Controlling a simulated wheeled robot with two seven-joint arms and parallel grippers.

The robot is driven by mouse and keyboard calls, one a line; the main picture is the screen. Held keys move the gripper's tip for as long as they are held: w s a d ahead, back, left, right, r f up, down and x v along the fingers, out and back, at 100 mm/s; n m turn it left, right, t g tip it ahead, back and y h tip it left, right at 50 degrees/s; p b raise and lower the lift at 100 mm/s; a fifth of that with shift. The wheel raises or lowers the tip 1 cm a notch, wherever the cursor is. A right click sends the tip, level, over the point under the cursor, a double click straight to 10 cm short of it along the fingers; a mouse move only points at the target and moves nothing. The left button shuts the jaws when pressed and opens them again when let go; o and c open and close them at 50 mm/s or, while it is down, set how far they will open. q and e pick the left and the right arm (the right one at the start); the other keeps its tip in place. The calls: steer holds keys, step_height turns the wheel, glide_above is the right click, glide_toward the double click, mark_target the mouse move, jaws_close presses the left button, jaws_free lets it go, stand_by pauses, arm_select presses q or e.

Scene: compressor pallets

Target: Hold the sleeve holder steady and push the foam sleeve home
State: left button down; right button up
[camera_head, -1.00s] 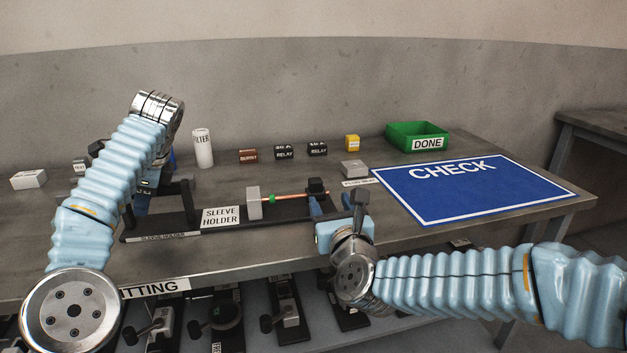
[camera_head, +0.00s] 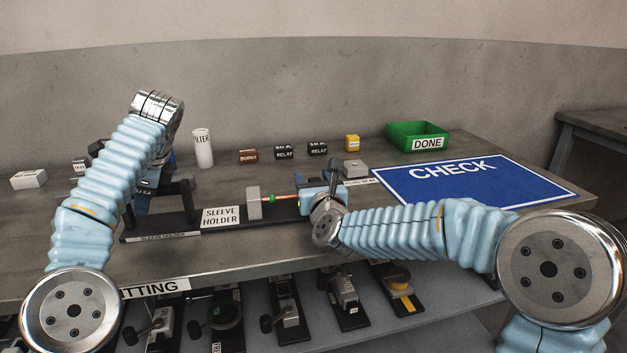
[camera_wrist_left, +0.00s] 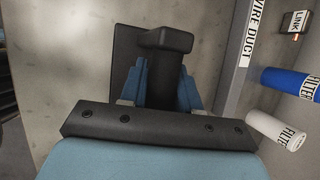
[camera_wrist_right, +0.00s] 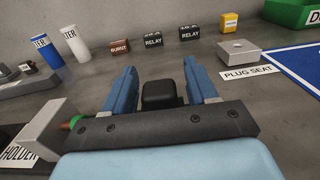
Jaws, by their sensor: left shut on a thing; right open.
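The sleeve holder is a long black base (camera_head: 160,227) with a label, a grey block (camera_head: 254,203) and a copper rod (camera_head: 285,198) with a green part against the block. My left gripper (camera_wrist_left: 162,88) is shut on the black upright (camera_wrist_left: 165,42) at the holder's left end. My right gripper (camera_head: 318,183) is at the rod's right end. Its open fingers stand either side of a dark block (camera_wrist_right: 158,94), with gaps visible. The green part (camera_wrist_right: 74,121) and grey block (camera_wrist_right: 40,130) show at left in the right wrist view. I cannot tell which part is the foam sleeve.
Behind stand a white filter (camera_head: 203,148), a brown box (camera_head: 249,156), relays (camera_head: 284,152) and a yellow part (camera_head: 352,143). The plug seat (camera_head: 355,169), blue CHECK mat (camera_head: 470,190) and green DONE bin (camera_head: 417,131) lie to the right. The front bench strip is clear.

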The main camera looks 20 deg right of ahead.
jaws_close()
steer(key=a, duration=0.7)
steer(key=shift+w+a, duration=0.1)
steer(key=shift+a, duration=0.25)
jaws_free()
steer(key=s, duration=1.2)
steer(key=shift+a, duration=0.2)
